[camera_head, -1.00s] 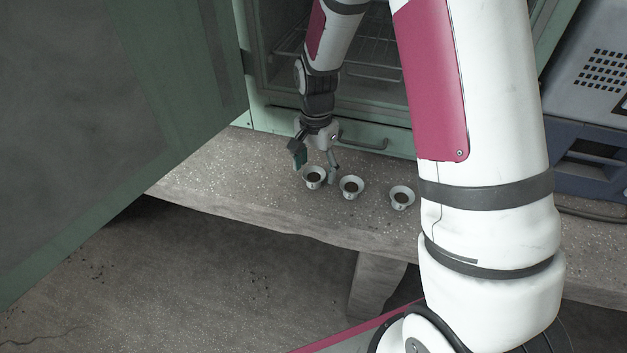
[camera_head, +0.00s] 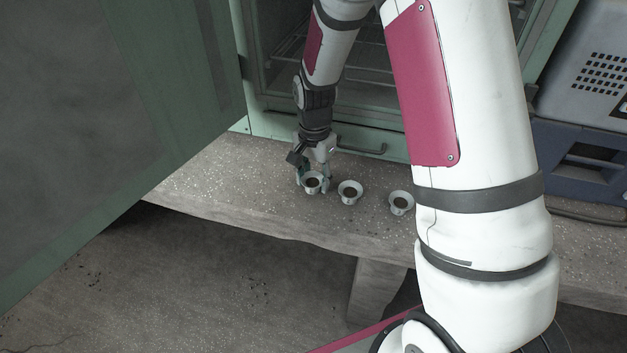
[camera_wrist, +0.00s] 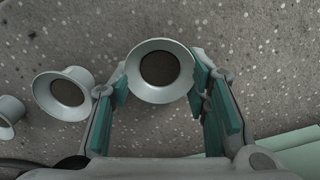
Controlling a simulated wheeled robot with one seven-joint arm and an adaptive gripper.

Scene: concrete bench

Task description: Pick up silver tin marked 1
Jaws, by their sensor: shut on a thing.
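Three small silver tins with flared rims and dark contents stand in a row on the concrete bench. My gripper (camera_head: 313,182) is shut on the leftmost tin (camera_head: 313,186), its fingers on either side of it. In the wrist view this tin (camera_wrist: 160,71) sits between the teal pads of my gripper (camera_wrist: 160,88). The middle tin (camera_head: 350,191) and the right tin (camera_head: 401,203) stand apart from it; they also show at the left of the wrist view as a middle tin (camera_wrist: 66,92) and a cut-off end tin (camera_wrist: 8,116). No number mark is readable on any tin.
The concrete bench (camera_head: 240,195) has a front edge close to the tins. Behind stands a green cabinet with a handle (camera_head: 362,147) and a wire rack inside; its open door (camera_head: 110,110) fills the left. A blue and grey machine (camera_head: 580,150) stands at the right.

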